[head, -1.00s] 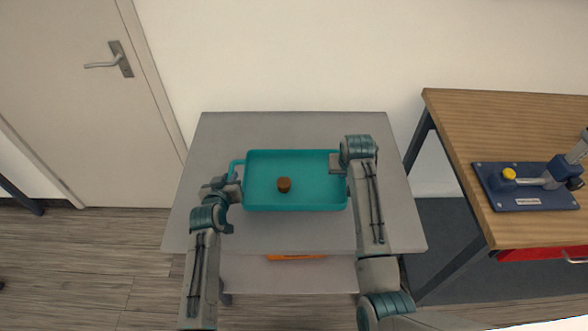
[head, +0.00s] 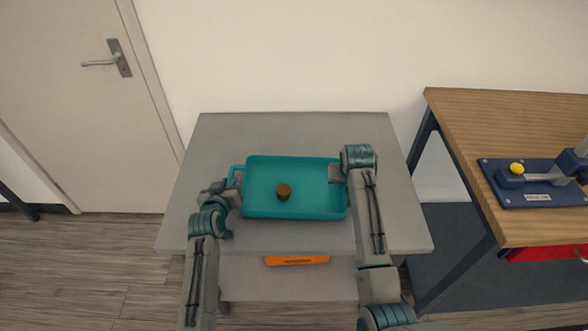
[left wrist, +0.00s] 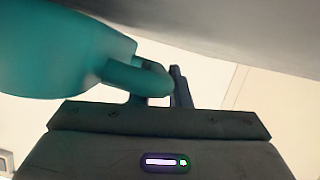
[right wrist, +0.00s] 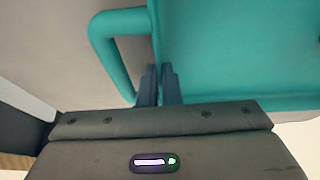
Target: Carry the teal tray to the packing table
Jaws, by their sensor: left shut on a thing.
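The teal tray (head: 320,207) is over the grey table (head: 300,236); I cannot tell whether it touches the top. My left gripper (head: 228,190) is shut on the tray's left handle, and the left wrist view shows the handle (left wrist: 135,78) between the fingers. My right gripper (head: 342,172) is at the tray's right end. In the right wrist view its fingers (right wrist: 160,85) are close together by the tray wall and the right handle (right wrist: 108,55). The handle's near end is hidden, so its grip is unclear.
A wooden-topped bench (head: 480,130) stands to the right, with a blue device (head: 535,185) on it and a red drawer (head: 545,254) below. An orange thing (head: 297,260) lies on the grey table's lower shelf. A closed door (head: 75,110) is at the left, with bare floor before it.

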